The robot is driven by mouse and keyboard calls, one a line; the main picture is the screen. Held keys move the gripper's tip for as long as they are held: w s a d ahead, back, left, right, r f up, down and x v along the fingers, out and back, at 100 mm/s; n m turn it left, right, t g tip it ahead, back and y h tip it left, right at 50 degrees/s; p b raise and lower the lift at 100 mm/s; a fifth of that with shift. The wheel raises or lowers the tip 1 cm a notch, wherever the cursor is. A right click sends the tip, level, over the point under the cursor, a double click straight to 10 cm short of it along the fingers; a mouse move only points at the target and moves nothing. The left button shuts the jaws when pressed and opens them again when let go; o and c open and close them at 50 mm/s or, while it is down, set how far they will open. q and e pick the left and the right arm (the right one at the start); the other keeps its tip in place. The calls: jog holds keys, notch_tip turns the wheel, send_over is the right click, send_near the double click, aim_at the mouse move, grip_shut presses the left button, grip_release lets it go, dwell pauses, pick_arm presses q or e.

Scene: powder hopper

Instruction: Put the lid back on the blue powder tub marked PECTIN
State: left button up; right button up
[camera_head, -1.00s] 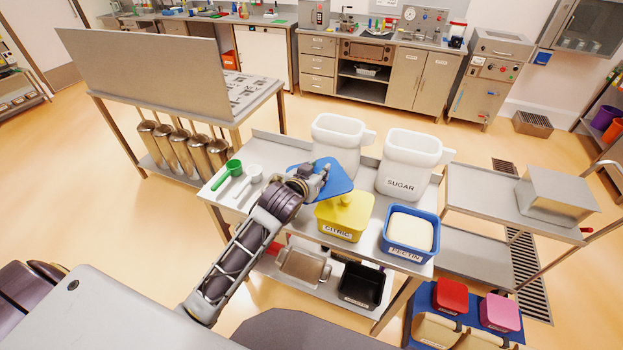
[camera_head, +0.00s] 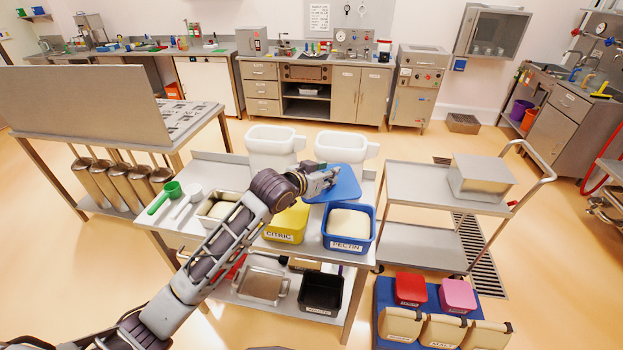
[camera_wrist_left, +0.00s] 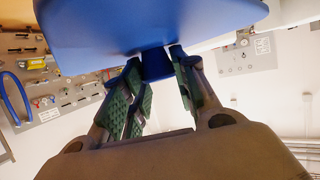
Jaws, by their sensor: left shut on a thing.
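The blue PECTIN tub (camera_head: 348,242) stands open on the steel table, pale powder (camera_head: 349,222) showing inside. My left gripper (camera_head: 326,179) is shut on the blue lid (camera_head: 344,186) and holds it above and behind the tub, in front of the white SUGAR container. In the left wrist view the lid (camera_wrist_left: 150,25) fills the top, its knob pinched between the green-padded fingers (camera_wrist_left: 160,78). The lid's front edge appears close to the tub's back rim; the exact gap cannot be told. My right gripper is not in view.
The yellow CITRIC tub (camera_head: 286,224) stands left of the PECTIN tub, partly behind my arm. Two white containers (camera_head: 275,145) (camera_head: 345,148) stand behind. A green scoop (camera_head: 166,195) and a white scoop (camera_head: 188,200) lie at the left. A steel cart (camera_head: 420,190) stands right.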

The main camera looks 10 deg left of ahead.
aim_at(350, 196)
pick_arm(q)
jog(key=shift+m+g+h, duration=0.6)
jog(key=shift+m+h, duration=0.2)
jog(key=shift+m, duration=0.1)
jog(key=d, duration=0.1)
jog(key=d+f, duration=0.1)
jog(key=d+f+b, duration=0.1)
jog(key=d, duration=0.1)
jog(key=shift+w+f, duration=0.1)
jog(key=shift+w, duration=0.1)
jog(key=shift+m+g+h, duration=0.6)
jog(key=shift+m+h, duration=0.2)
jog(key=shift+h, duration=0.1)
jog(key=d+f, duration=0.2)
jog(key=f, duration=0.1)
jog(key=shift+s+d+f+b, duration=0.25)
jog(key=shift+s+d+b, duration=0.1)
jog(key=shift+d+b, duration=0.05)
jog(key=shift+s+d+f, duration=0.1)
jog(key=shift+d+f, duration=0.2)
jog(key=shift+f, duration=0.1)
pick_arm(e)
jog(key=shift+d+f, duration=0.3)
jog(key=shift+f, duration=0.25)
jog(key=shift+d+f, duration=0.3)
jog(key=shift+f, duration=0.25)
pick_arm(q)
jog(key=shift+f, duration=0.15)
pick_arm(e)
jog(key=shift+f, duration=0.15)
